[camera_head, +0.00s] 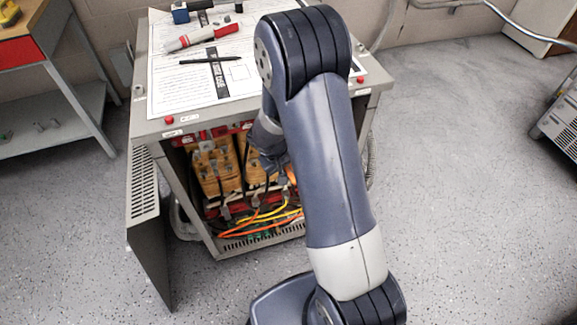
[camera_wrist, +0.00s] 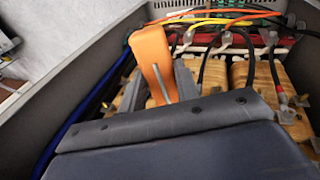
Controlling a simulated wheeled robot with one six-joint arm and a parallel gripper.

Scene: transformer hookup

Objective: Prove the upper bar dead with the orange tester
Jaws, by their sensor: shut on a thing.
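The orange tester (camera_wrist: 150,55) is in my gripper (camera_wrist: 168,88), which is shut on it inside the open cabinet. The tester's orange body sticks out past the grey fingers, tilted. In the head view, my arm hides most of my gripper (camera_head: 272,162), and a small bit of orange shows beside the arm. A red strip (camera_head: 215,142) runs along the top of the cabinet opening, partly hidden by my arm. Another red strip (camera_wrist: 288,40) lies behind the black leads in the wrist view. I cannot tell which part is the upper bar, or whether the tester touches anything.
Tan transformer coils (camera_head: 215,172) with black leads fill the cabinet (camera_head: 145,128). Orange and yellow wires (camera_head: 250,225) run below them. The cabinet door (camera_head: 150,235) hangs open at left. A paper sheet (camera_head: 215,75) with tools lies on top. A workbench (camera_head: 40,85) stands at left.

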